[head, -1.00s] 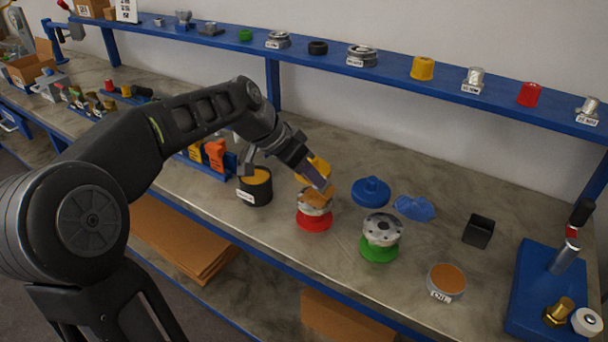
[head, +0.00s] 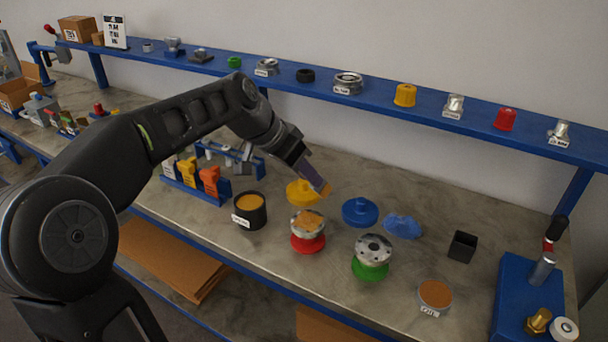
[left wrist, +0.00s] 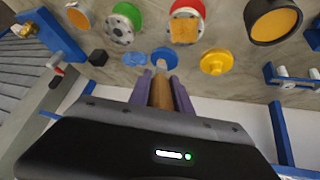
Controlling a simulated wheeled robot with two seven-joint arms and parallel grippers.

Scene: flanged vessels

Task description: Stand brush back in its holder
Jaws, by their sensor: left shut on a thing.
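My left gripper (head: 318,180) is shut on the brush, whose brown end (head: 326,190) shows at the fingertips. In the left wrist view the brush's brown handle (left wrist: 161,92) lies between the purple fingers, with a paler tip pointing away. The gripper is above the bench, behind the red-based flanged vessel (head: 308,240). That vessel has a tan patch on its top. An open black square cup (head: 462,246), which looks like the holder, stands to the right on the bench; it also shows in the left wrist view (left wrist: 98,57). My right gripper is out of view.
A yellow lid (head: 303,194), a blue lid (head: 360,212) and a blue cloth (head: 403,227) lie near the gripper. A green-based vessel (head: 372,256), a black tub (head: 249,212) and an orange-topped tin (head: 435,296) stand nearby. A blue shelf (head: 380,94) runs behind.

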